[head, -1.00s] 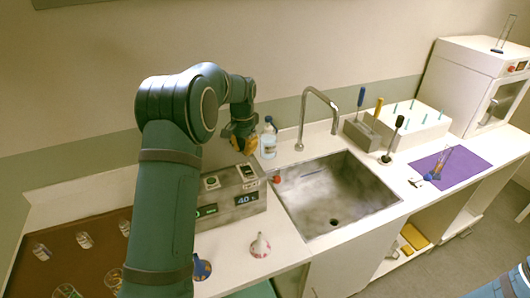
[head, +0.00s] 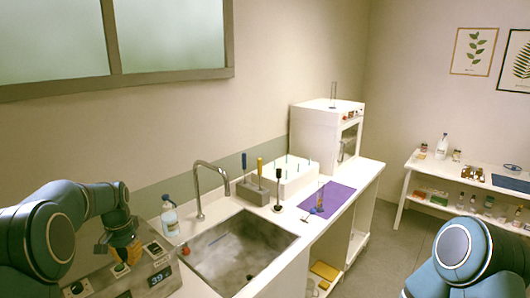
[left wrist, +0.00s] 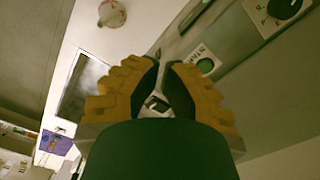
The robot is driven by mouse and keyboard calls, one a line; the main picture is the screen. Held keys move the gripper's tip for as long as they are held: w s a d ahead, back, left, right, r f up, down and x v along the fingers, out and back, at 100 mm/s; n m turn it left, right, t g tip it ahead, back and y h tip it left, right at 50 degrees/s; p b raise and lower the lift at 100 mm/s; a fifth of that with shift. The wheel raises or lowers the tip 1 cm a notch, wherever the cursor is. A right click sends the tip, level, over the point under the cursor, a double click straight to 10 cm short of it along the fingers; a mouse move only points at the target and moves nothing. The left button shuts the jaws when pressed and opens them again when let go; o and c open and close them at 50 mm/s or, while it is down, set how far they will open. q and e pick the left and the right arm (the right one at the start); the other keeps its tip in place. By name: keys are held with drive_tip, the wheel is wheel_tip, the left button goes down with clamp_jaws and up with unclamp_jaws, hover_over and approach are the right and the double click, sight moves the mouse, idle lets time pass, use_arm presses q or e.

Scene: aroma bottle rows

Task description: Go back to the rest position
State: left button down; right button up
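My left gripper (head: 122,240) has yellow fingers and hangs over the grey box device with dials and a lit display (head: 158,275), at the lower left of the head view. In the left wrist view the two fingers (left wrist: 163,64) come together at the tips with only a thin gap, and nothing is held between them. The device's dial face also shows there (left wrist: 285,8). A clear bottle with a blue cap (head: 170,217) stands upright just right of the gripper, apart from it. My right arm shows at the lower right, but its gripper is out of view.
A sink (head: 235,250) with a tall faucet (head: 201,190) lies right of the device. Beyond are a tool holder (head: 254,190), a white rack (head: 290,175), a purple mat (head: 327,200) and a white oven (head: 325,135). A shelf table (head: 465,175) stands at the far right; floor between is clear.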

use_arm(q)
drive_tip(key=s+d+f+n+t+h, duration=0.1)
drive_tip(key=s+d+f, duration=0.3)
drive_tip(key=d+f, duration=0.4)
drive_tip(key=s+d+f+h, duration=0.1)
drive_tip(key=s+d+f, duration=0.45)
drive_tip(key=f, duration=0.45)
drive_tip(key=s+d+f+n+t+h, duration=0.1)
drive_tip(key=s+d+f+n, duration=0.15)
drive_tip(key=s+d, duration=0.55)
drive_tip(key=s+d+f+n+h, duration=0.1)
drive_tip(key=s+d+f, duration=0.2)
drive_tip(key=s+d, duration=0.45)
wheel_tip(320, 180, down, 12)
drive_tip(key=s+a+b, duration=0.1)
drive_tip(key=b, duration=1)
drive_tip(key=shift+s+a, duration=0.2)
drive_tip(key=shift+s, duration=0.2)
use_arm(e)
wheel_tip(320, 180, down, 12)
drive_tip(key=s, duration=0.1)
drive_tip(key=shift+s+a, duration=0.25)
use_arm(q)
drive_tip(key=shift+m, duration=0.25)
